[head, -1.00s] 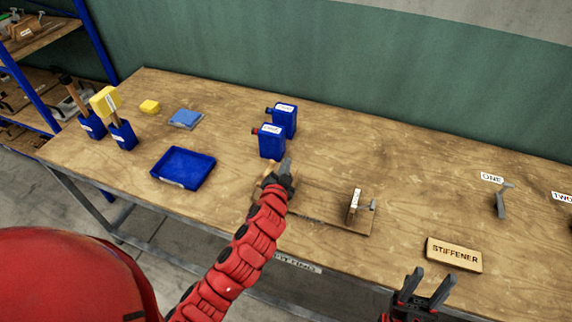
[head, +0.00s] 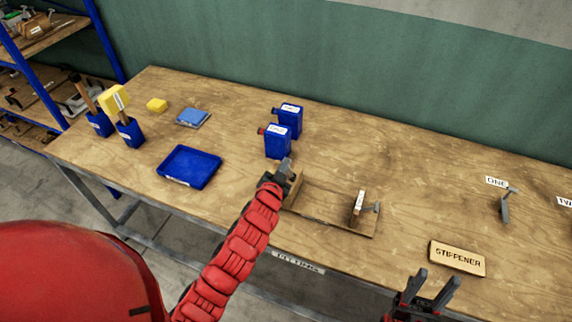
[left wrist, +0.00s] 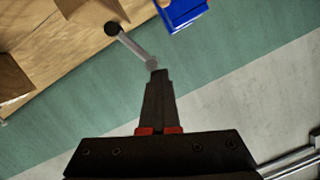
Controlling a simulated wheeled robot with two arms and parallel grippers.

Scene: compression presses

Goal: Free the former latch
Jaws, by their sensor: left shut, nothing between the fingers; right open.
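The former is a wooden board (head: 325,209) near the table's front edge, with an upright block (head: 295,190) at its left end and a labelled block (head: 357,207) with a grey metal part at its right end. My left gripper (head: 285,165) is shut and empty at the left block, partly covering that end. In the left wrist view, a grey latch lever (left wrist: 137,47) with a dark round end runs from a wooden block (left wrist: 88,12) to the closed fingertips (left wrist: 155,73). Contact is unclear. My right gripper (head: 438,280) is open and empty at the front edge.
Two blue canisters (head: 277,142) stand just behind the left gripper. A blue tray (head: 189,167) lies to the left. A STIFFENER block (head: 457,258) and a grey hook-like part (head: 505,205) are to the right. The table behind the former is clear.

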